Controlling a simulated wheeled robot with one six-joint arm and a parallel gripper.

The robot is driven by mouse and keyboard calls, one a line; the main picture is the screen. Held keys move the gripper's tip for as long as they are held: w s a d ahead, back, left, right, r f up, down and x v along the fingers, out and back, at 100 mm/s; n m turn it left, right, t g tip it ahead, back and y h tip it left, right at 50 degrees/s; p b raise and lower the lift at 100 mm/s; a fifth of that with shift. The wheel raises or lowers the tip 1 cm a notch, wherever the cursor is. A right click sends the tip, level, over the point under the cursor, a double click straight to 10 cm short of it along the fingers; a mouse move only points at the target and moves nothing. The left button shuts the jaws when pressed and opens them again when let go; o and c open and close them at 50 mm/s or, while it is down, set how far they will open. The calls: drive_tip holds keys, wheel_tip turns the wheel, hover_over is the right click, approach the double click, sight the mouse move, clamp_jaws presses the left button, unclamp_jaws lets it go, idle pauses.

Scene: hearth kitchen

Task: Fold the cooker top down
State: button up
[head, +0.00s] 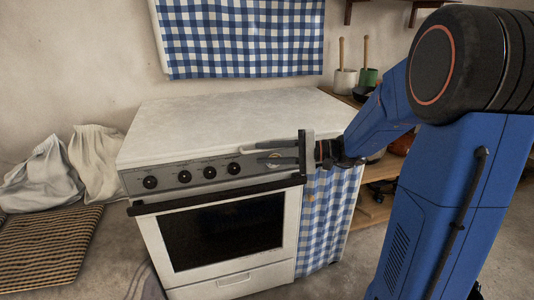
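The white cooker (283,250) stands against the wall, with its control panel, knobs and oven door facing me. Its flat white top (215,118) lies level over the hob, and no burners show. My gripper (262,155) is at the front right of the cooker, by the top's front edge and in front of the right end of the control panel. Its two fingers point left with a gap between them, and nothing shows in the gap. I cannot tell whether a finger touches the cooker.
A dark oven handle bar (218,195) runs across the front below the knobs. A blue checked cloth (240,40) hangs on the wall behind. A checked curtain (328,215) and a wooden shelf with pots are on the right. Pale sacks (97,160) and a woven mat (48,245) lie left.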

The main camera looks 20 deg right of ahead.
drive_tip(key=shift+d+r, duration=0.1)
drive_tip(key=v, duration=1.7)
idle(0.4)
drive_tip(key=s+a+f+n+g+h, duration=0.3)
drive_tip(key=s+a+f+g+h, duration=0.25)
drive_tip(key=s+a, duration=0.7)
drive_tip(key=s+d+f+n+t+h, duration=0.3)
drive_tip(key=s+f+t+h, duration=0.1)
drive_tip(key=s+h, duration=0.6)
drive_tip(key=shift+s+n, duration=0.35)
drive_tip(key=shift+n, duration=0.05)
